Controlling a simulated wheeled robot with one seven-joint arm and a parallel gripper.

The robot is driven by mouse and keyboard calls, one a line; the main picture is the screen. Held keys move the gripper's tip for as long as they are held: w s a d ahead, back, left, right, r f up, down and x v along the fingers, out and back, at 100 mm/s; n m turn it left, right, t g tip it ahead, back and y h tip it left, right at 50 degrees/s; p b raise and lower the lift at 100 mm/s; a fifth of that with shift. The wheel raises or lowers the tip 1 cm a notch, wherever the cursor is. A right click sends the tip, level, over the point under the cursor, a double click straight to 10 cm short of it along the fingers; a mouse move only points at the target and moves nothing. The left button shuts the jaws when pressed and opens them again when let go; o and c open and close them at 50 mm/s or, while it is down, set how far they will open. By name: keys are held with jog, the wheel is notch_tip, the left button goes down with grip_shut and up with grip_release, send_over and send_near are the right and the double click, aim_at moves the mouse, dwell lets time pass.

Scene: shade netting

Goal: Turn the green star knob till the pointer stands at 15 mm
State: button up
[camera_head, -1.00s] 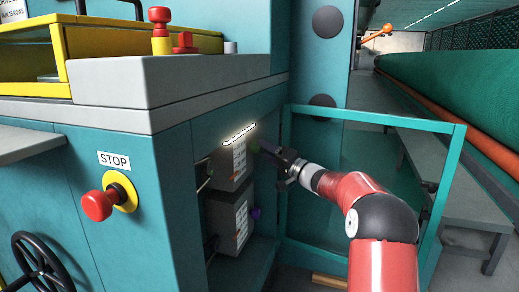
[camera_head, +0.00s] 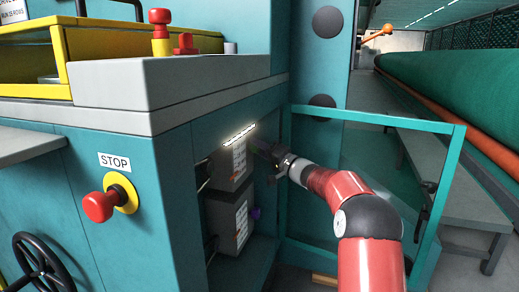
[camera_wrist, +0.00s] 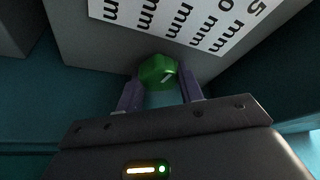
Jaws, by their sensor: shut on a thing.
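The green star knob (camera_wrist: 158,71) sits on the side of a grey box below a white mm scale (camera_wrist: 185,18) in the wrist view. My gripper (camera_wrist: 160,88) has its two purple fingers on either side of the knob, shut on it. A white mark shows on the knob's face. In the head view my gripper (camera_head: 259,145) reaches the upper grey box (camera_head: 228,170) from the right, and the knob is hidden there. The scale is cut off and I cannot make out the pointer or its reading.
A second grey box with a purple knob (camera_head: 256,213) sits just below. A teal-framed open guard door (camera_head: 452,180) stands to the right of the recess. A red stop button (camera_head: 98,206) is on the panel at left. A lit strip (camera_head: 239,135) hangs above the upper box.

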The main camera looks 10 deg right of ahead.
jog(key=shift+m, duration=0.3)
jog(key=m+g+h+p, duration=0.1)
jog(key=m+p, duration=0.3)
jog(key=p, duration=0.1)
jog(key=m+g+h+p, duration=0.1)
jog(key=m+g+p, duration=0.1)
jog(key=m+p, duration=0.2)
jog(key=m+g+h+p, duration=0.1)
jog(key=m+p, duration=0.4)
jog(key=p, duration=0.1)
jog(key=shift+r, duration=0.2)
jog(key=shift+f, duration=0.15)
jog(key=o, duration=1)
